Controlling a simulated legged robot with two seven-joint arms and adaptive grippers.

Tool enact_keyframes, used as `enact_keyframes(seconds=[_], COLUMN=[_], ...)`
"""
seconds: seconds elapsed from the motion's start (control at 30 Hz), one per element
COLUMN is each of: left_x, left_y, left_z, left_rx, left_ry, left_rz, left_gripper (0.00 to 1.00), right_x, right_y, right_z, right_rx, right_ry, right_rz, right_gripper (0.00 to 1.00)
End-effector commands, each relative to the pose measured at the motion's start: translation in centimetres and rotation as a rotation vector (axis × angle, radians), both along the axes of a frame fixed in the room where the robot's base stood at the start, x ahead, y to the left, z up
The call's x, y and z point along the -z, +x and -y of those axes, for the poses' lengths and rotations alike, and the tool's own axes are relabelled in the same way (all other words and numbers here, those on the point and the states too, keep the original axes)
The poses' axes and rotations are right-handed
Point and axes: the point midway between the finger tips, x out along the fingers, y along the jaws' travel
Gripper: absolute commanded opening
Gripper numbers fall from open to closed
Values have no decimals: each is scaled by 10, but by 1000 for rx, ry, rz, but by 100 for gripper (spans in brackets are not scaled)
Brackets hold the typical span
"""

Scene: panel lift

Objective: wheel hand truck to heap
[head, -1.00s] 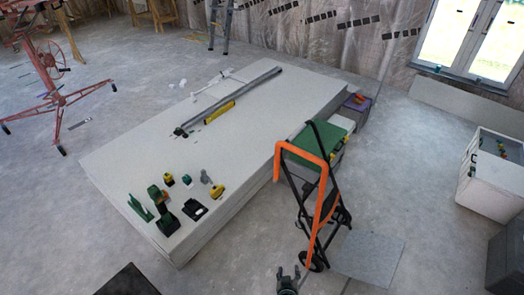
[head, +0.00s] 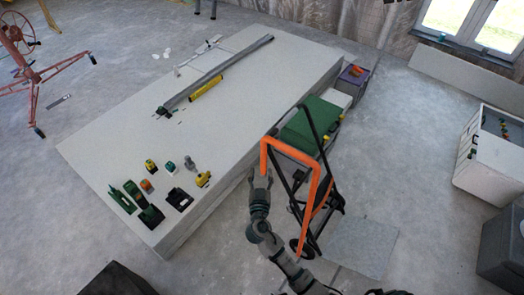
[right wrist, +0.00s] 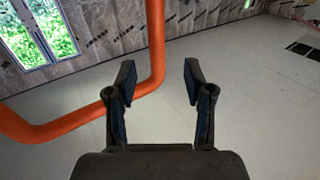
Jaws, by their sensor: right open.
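The hand truck has a bent orange handle (head: 290,146) and a dark frame (head: 305,195). It stands tilted beside the right long side of a wide stack of pale panels (head: 230,125). My right gripper (head: 262,174) is open near the left end of the handle's top bar. In the right wrist view, the orange handle (right wrist: 156,40) rises between the two spread fingers (right wrist: 158,76) and bends off to the left behind one finger. I cannot tell whether the fingers touch it. My left gripper is not in view.
Several small tools (head: 150,190) lie on the stack's near end, and a long grey bar (head: 215,75) lies farther back. A green-topped case (head: 308,125) stands behind the hand truck. A white cabinet (head: 490,155) stands at right. Floor between is mostly clear.

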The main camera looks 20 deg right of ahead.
Motion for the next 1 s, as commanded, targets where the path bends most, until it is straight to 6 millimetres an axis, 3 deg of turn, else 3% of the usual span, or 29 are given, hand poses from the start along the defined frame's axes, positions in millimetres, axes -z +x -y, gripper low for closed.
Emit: enact_keyframes(seconds=[0.2, 0.4, 0.6, 0.87, 0.9, 1.0], left_x=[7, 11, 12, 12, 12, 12], left_y=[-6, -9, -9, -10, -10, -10], left_z=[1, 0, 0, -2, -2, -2], left_rx=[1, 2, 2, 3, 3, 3], left_ry=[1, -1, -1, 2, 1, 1], left_rz=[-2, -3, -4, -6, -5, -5], left_gripper=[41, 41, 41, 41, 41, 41], right_x=[-2, -1, -1, 0, 0, 0], right_y=[50, 84, 99, 100, 100, 100], right_z=[19, 28, 32, 33, 34, 34], right_rx=[3, 1, 0, 0, 0, 0], right_ry=[0, -3, -2, 0, 1, 1], right_rz=[1, -1, -1, -1, -1, -1], right_gripper=[53, 53, 53, 53, 50, 25])
